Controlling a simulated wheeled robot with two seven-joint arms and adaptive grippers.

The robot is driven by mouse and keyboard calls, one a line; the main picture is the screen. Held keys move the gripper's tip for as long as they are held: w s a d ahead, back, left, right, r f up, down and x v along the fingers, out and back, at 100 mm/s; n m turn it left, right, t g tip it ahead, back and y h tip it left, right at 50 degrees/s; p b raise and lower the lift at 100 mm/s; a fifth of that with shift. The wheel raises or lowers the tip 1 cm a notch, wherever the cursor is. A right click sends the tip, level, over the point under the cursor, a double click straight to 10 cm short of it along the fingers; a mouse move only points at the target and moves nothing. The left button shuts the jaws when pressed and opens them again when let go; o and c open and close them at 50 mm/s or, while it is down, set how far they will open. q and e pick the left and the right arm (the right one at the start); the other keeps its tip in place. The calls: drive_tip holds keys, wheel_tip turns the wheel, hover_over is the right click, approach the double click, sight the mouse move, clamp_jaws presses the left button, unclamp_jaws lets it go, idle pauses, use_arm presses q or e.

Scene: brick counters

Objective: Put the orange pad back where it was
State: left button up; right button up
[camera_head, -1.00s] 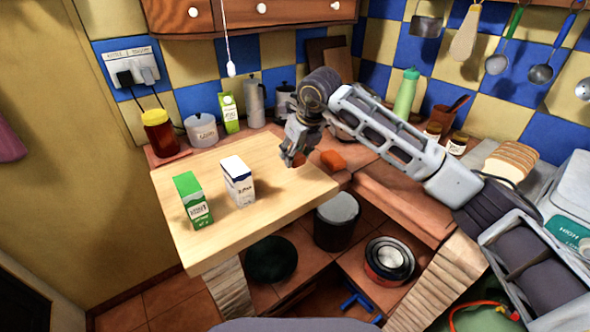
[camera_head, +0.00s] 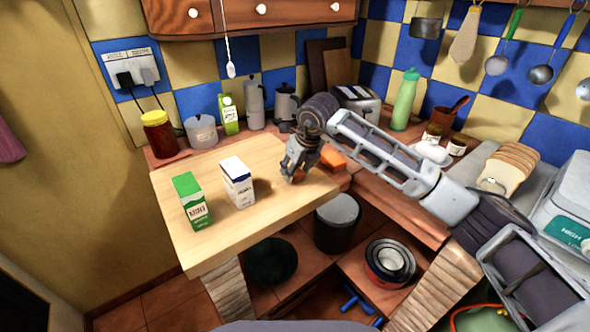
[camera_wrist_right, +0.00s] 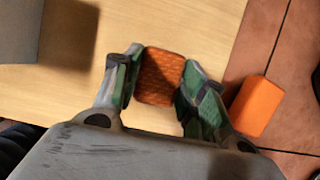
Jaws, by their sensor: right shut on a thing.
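My right gripper (camera_head: 291,177) is over the right part of the pale wooden board (camera_head: 215,247). In the right wrist view my right gripper (camera_wrist_right: 155,88) is shut on an orange pad (camera_wrist_right: 160,75) with a textured face. The pad is between the two fingers, low over the board; I cannot tell whether it touches the wood. In the head view the fingers mostly hide it. A second, smooth orange block (camera_head: 333,160) lies on the reddish tiled counter just right of the board; it also shows in the right wrist view (camera_wrist_right: 257,106). My left gripper is not in view.
A green-and-white carton (camera_head: 194,203) and a white-and-blue carton (camera_head: 237,183) stand on the board's left half. The board's front middle is clear.

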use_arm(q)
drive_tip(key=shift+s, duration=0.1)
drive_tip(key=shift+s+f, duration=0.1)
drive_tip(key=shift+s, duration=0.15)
use_arm(e)
drive_tip(key=shift+f, duration=0.1)
drive_tip(key=o, duration=1)
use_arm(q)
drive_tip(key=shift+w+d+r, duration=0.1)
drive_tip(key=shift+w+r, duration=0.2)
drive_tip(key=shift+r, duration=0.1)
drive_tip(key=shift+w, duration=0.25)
